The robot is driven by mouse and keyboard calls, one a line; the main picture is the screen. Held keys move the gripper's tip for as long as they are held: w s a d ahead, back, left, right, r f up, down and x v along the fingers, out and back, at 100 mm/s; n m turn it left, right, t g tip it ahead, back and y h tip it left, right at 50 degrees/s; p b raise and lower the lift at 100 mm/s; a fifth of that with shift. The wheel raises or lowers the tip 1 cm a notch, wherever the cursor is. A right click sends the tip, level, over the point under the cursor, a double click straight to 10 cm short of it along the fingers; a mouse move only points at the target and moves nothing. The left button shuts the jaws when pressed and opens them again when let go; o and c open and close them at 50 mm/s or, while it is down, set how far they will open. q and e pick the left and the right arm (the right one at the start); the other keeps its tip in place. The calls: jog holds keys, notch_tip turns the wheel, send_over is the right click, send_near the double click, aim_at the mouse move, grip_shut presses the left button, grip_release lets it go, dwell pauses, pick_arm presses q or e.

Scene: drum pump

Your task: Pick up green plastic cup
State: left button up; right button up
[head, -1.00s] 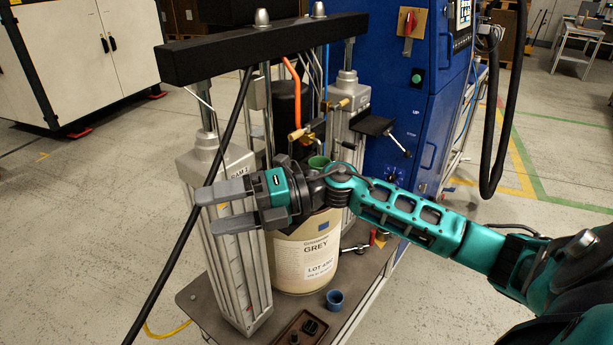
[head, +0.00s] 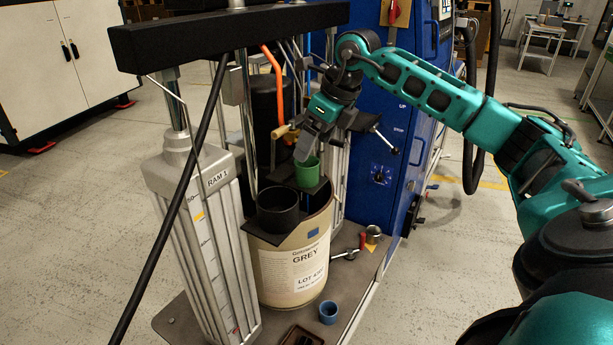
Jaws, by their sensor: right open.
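The green plastic cup (head: 308,173) stands upright on a small dark plate above the drum in the head view. My right gripper (head: 306,147) points down at the cup from above, with its grey fingers at the cup's rim. The gripper is open. One finger overlaps the cup's rim in the picture; whether it touches or reaches inside the cup, I cannot tell. The far finger is largely hidden. My left gripper is not in view.
A black cylinder (head: 278,209) stands left of the cup over the drum (head: 290,262). The ram post (head: 205,230), black crossbar (head: 230,36) and a hanging black cable crowd the left. A blue cup (head: 328,312) stands at the base's front. The blue cabinet (head: 385,150) is behind right.

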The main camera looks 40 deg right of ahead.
aim_at(307, 171)
jog(key=b+x, duration=0.1)
jog(key=x, duration=0.5)
jog(key=shift+f, duration=0.3)
jog(key=shift+d, duration=0.1)
jog(key=c, duration=1.1)
jog(key=shift+r, duration=0.1)
jog(key=shift+c, duration=0.2)
